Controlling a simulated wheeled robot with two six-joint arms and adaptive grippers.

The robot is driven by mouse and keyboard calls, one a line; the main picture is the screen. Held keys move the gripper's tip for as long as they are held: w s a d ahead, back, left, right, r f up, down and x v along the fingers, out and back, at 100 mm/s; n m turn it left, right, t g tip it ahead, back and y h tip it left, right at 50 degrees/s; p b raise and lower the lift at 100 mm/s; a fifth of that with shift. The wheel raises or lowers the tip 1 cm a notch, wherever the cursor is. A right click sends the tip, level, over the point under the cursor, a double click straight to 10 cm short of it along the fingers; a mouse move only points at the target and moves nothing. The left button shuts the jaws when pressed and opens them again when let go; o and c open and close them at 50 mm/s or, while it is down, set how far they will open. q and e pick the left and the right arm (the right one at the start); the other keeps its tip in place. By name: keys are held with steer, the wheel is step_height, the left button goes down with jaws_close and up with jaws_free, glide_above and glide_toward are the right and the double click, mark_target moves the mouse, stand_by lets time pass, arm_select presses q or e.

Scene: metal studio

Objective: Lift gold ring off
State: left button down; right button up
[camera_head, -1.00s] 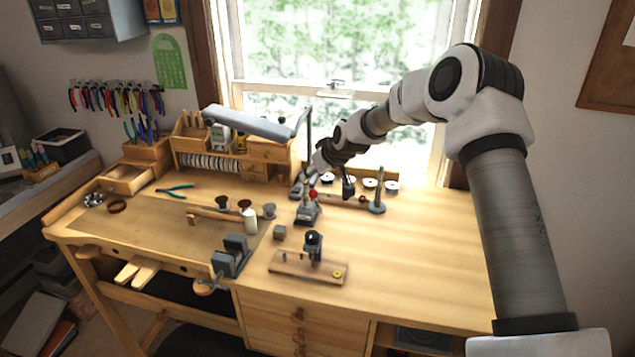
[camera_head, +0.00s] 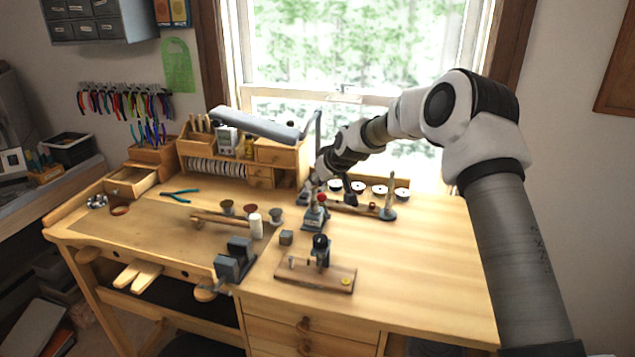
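A small yellow-gold round thing (camera_head: 346,281), which may be the gold ring, sits at the right end of a small wooden board (camera_head: 305,277). The board also carries a black-topped tool (camera_head: 320,248). It is too small to tell whether it is a ring. My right gripper (camera_head: 331,190) is at the back of the bench, behind and above a small tool with a red knob (camera_head: 321,198). Its fingers look spread with nothing visible between them. It is well apart from the yellow thing. My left gripper is not in view.
A grey tapered post (camera_head: 389,205) stands right of the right gripper, near several small round tins (camera_head: 380,190). A grey vise (camera_head: 234,260) and a white bottle (camera_head: 255,226) stand left of the board. The bench's right side (camera_head: 430,260) is clear.

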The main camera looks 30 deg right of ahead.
stand_by(0.4)
steer(key=shift+r+p, duration=0.55)
steer(key=shift+r, duration=0.05)
steer(key=shift+r+p, duration=0.3)
steer(key=shift+r, duration=0.25)
jaws_close()
steer(key=shift+f, duration=0.1)
steer(key=shift+r+p, duration=0.85)
steer(key=shift+r, duration=0.2)
steer(key=shift+r, duration=0.1)
steer(key=shift+r+p, duration=0.8)
steer(key=shift+r, duration=0.15)
